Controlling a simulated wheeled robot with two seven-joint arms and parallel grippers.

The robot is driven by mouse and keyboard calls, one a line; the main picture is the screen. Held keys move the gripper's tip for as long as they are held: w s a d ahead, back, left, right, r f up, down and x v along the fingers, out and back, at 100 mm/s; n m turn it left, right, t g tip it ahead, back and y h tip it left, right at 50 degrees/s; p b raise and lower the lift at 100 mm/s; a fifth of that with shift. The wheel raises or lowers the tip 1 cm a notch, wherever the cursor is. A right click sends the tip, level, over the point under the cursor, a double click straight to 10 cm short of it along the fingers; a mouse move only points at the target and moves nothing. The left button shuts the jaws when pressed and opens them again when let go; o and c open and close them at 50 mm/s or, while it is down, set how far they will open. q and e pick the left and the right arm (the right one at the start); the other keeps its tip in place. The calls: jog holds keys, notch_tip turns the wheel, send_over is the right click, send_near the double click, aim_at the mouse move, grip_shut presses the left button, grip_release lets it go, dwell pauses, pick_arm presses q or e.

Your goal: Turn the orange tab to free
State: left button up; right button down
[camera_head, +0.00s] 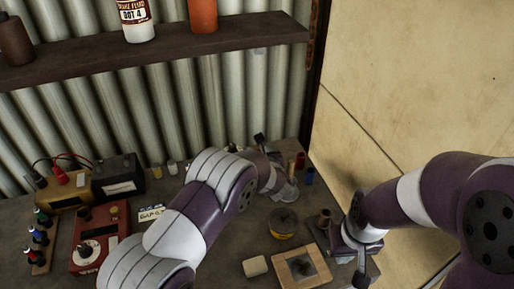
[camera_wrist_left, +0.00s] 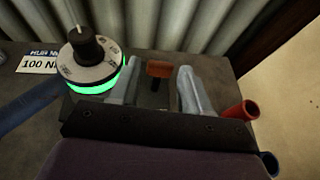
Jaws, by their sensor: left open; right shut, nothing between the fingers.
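The orange tab (camera_wrist_left: 158,69) is a small block on a dark stem in the left wrist view. My left gripper (camera_wrist_left: 158,76) is open, with one finger on each side of the tab. Gaps show between the tab and both fingers. Left of it stands a round dial (camera_wrist_left: 92,68) with a black knob and a glowing green ring. In the head view my left arm hides the tab and most of the left gripper. My right gripper (camera_head: 361,276) is shut and empty at the right edge of the bench.
A red tube (camera_wrist_left: 240,110) and a blue one lie close to the right finger. A round tin (camera_head: 283,222), a wooden frame (camera_head: 285,270) and a pale block (camera_head: 255,266) stand on the front right bench. A red meter (camera_head: 100,240) stands left. A shelf (camera_head: 180,47) hangs above.

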pick_arm(q)
jog(key=shift+x, duration=0.8)
jog(key=shift+w+f, duration=0.15)
jog(key=shift+w, duration=0.25)
jog(key=c, duration=0.8)
jog(key=shift+o, duration=0.2)
jog(key=shift+n+y, duration=0.8)
jog(key=shift+y, duration=0.1)
jog(key=o, duration=0.8)
jog(key=shift+d, duration=0.1)
jog(key=shift+c, duration=0.2)
jog(key=shift+s+g, duration=0.15)
jog(key=shift+g, duration=0.15)
